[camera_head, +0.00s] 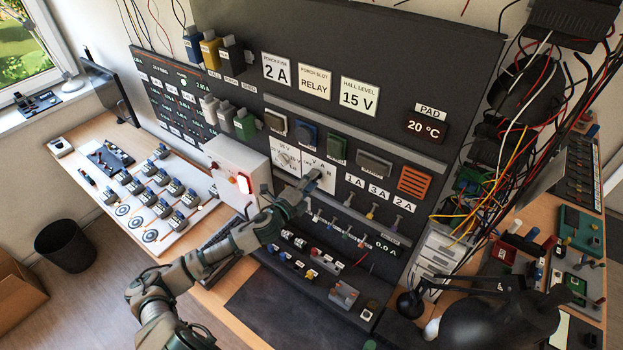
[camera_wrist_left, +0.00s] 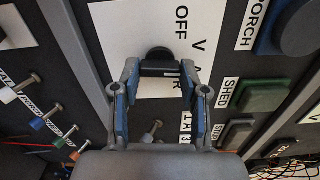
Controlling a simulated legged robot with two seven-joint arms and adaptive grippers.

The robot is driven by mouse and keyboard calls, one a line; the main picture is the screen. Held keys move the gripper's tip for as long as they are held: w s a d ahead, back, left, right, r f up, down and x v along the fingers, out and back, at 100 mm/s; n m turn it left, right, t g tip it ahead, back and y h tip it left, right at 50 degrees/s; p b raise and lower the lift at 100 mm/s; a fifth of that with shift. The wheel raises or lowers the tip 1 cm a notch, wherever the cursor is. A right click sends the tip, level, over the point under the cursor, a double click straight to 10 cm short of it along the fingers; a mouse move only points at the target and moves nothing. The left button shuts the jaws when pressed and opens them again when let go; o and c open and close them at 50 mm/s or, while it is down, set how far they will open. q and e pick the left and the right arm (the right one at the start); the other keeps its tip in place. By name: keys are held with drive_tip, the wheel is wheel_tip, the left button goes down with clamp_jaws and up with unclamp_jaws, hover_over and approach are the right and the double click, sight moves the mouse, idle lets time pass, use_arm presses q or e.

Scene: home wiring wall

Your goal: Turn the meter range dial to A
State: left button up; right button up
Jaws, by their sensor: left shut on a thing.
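The meter range dial (camera_wrist_left: 158,60) is a black knob on a white plate (camera_wrist_left: 110,22), with OFF and V printed beside it in the left wrist view. Other marks are partly covered by the fingers. My left gripper (camera_wrist_left: 158,72) is shut on the dial, one blue-padded finger on each side. In the head view the plate (camera_head: 329,172) is on the dark wall panel, and my left gripper (camera_head: 311,184) is at it, hiding most of the knob. I cannot tell which mark the dial points to. My right gripper is not in view.
Colored blocks such as the green one (camera_wrist_left: 262,97) sit close to the fingers. Small posts (camera_head: 348,199) stick out below the plate. Loose wires (camera_head: 475,190) hang at the right.

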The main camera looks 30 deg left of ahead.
use_arm(q)
drive_tip(key=shift+f+m+p, duration=0.35)
drive_tip(key=shift+m+p, duration=0.1)
drive_tip(key=shift+m, duration=0.75)
drive_tip(key=o, duration=0.9)
drive_tip(key=shift+o, duration=1.2)
drive_tip(key=shift+a, duration=0.2)
drive_tip(key=shift+r, duration=0.1)
